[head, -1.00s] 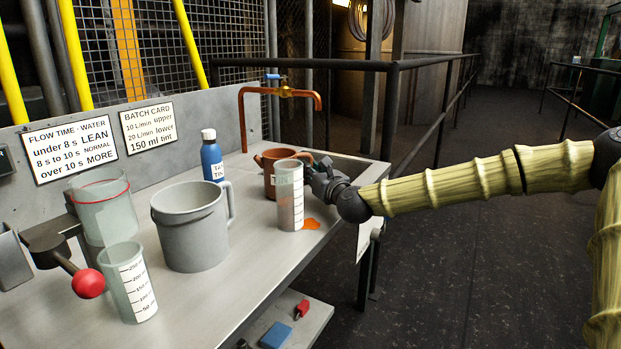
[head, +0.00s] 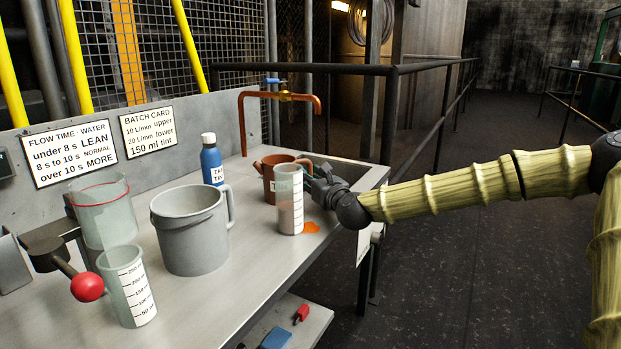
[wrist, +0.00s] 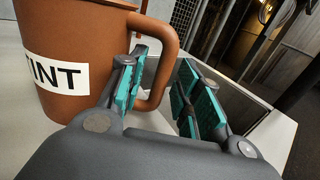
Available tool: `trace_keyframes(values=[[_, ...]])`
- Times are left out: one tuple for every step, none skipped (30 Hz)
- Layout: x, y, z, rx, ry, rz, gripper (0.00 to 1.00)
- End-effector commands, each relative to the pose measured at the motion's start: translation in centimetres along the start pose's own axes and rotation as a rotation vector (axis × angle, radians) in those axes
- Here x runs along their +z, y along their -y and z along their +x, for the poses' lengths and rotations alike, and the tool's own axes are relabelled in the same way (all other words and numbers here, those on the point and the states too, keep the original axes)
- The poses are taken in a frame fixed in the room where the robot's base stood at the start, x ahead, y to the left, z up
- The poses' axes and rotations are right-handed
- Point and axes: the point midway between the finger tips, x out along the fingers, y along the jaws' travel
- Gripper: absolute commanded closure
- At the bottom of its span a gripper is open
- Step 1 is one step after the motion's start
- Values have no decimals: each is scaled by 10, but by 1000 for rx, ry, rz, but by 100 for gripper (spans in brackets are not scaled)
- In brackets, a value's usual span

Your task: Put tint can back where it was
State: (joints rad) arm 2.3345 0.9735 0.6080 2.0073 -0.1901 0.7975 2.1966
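The tint can (head: 268,186), a brown can with a white TINT label, stands upright on the grey bench, partly hidden behind a clear measuring cup in the head view. In the wrist view the tint can (wrist: 88,45) fills the upper left, with its loop handle pointing toward me. My gripper (head: 309,172) is at the can's right side. In the wrist view my gripper (wrist: 160,90) has its teal-padded fingers on either side of the handle, with a visible gap to the right finger. It looks open around the handle, not closed on it.
A blue bottle (head: 211,162), a grey bucket (head: 188,230) and another measuring cup (head: 128,290) stand leftward. A copper tap (head: 285,97) rises behind.

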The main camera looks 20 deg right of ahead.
Motion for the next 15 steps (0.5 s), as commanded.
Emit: trace_keyframes(values=[[1, 0, -4, 0, 0, 1, 66], [1, 0, -6, 0, 0, 1, 66], [1, 0, -11, 1, -1, 1, 66], [1, 0, -14, 1, -1, 2, 66], [2, 1, -18, 0, -1, 3, 66], [2, 0, -24, 0, -1, 3, 66], [2, 0, -28, 1, -1, 2, 66], [2, 0, -33, 0, 0, 3, 66], [2, 0, -39, 0, 0, 3, 66], [2, 0, -43, 0, 0, 3, 66], [3, 0, -47, 0, 0, 2, 66], [2, 0, -53, 0, 0, 3, 66], [3, 0, -57, 1, 0, 3, 66], [3, 0, -62, 1, 0, 3, 66], [2, 0, -67, 0, 0, 3, 66]])
